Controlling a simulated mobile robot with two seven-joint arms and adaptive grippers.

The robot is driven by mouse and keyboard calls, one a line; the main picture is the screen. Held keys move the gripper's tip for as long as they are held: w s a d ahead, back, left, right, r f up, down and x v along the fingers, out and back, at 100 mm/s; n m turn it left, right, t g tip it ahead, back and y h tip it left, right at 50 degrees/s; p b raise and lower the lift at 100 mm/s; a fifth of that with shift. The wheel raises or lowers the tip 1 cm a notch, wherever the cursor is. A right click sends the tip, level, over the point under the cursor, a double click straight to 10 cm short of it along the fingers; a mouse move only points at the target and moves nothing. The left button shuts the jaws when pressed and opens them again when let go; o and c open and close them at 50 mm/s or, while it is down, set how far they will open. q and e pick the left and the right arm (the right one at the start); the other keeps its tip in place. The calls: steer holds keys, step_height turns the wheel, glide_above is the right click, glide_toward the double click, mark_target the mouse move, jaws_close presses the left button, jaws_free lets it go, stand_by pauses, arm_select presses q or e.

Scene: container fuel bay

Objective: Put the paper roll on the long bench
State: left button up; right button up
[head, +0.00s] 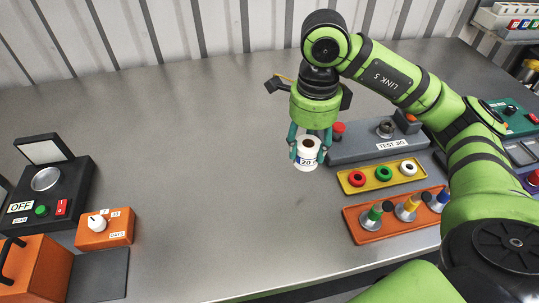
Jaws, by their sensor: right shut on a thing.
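The paper roll (307,158) is white with a dark label marked 20 and a hollow core. My right gripper (308,147) is shut on it and holds it roughly upright over the long grey bench (210,160). Whether the roll's base touches the bench or hangs a little above it I cannot tell. The gripper fingers cover part of the roll's sides. My left gripper is not in view.
A grey test jig (365,148), a yellow tray (365,183) with coloured rings and an orange tray (375,228) with coloured pegs stand right of the roll. A black OFF unit (75,190) and orange dial box (105,232) stand left. The bench's middle is clear.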

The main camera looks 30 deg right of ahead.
steer(key=w+a+f, duration=0.2)
steer(key=w+a+f+p, duration=0.1)
steer(key=w+a+f, duration=0.1)
steer(key=shift+w+a, duration=0.25)
steer(key=shift+a, duration=0.15)
step_height(320, 180, down, 3)
steer(key=shift+f+p, duration=0.1)
steer(key=shift+p, duration=0.8)
steer(key=shift+f, duration=0.3)
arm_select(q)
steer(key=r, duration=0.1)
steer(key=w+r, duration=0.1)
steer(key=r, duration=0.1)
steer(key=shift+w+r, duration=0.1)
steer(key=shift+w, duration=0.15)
arm_select(e)
steer(key=shift+f, duration=0.1)
steer(key=shift+f, duration=0.1)
steer(key=o, duration=1.2)
steer(key=shift+c, duration=0.2)
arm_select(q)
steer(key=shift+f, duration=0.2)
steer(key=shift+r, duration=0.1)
